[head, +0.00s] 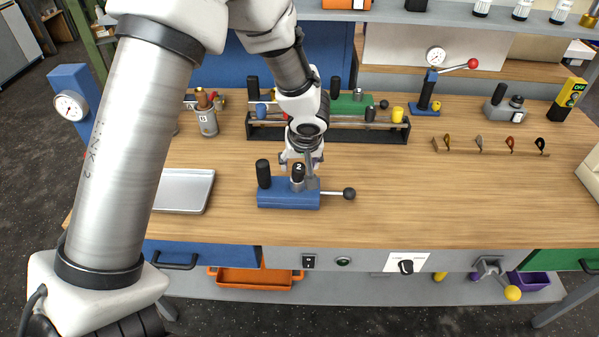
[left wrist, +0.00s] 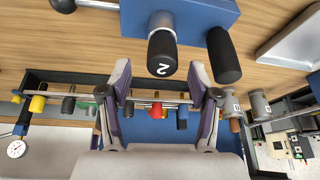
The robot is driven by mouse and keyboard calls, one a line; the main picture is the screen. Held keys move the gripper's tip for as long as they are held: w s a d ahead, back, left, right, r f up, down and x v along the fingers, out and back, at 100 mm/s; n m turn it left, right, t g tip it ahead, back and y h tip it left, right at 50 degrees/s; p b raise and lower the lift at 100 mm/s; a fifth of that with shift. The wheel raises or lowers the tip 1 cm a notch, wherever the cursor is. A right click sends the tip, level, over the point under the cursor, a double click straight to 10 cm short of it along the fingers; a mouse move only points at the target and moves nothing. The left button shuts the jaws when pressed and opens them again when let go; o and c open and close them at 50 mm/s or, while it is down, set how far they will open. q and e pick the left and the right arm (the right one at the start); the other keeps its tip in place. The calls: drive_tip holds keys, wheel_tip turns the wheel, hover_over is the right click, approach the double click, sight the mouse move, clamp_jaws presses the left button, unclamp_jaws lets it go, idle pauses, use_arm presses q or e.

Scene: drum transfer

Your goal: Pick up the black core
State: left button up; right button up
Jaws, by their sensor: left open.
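A blue fixture (head: 288,195) sits on the wooden bench. From it rise a black-topped core marked 2 (head: 298,170) with a silver lower part, and a plain black cylinder (head: 263,174) to its left. A lever with a black ball (head: 349,194) sticks out to the right. My left gripper (head: 301,163) is open, just above and around the top of the marked core in the head view. In the left wrist view, the marked core (left wrist: 162,54) shows between and beyond the two open fingers (left wrist: 160,80), with nothing gripped. The plain cylinder (left wrist: 223,55) stands beside one finger.
Behind the gripper is a black rack (head: 365,135) with rods and coloured knobs. A grey tray (head: 183,190) lies left of the fixture. A grey cup-like part (head: 207,121) stands behind the tray.

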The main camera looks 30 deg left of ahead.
use_arm(q)
drive_tip(key=x, duration=0.3)
drive_tip(key=shift+s+f, duration=0.1)
drive_tip(key=shift+f, duration=0.25)
clamp_jaws()
drive_tip(key=shift+r, duration=0.1)
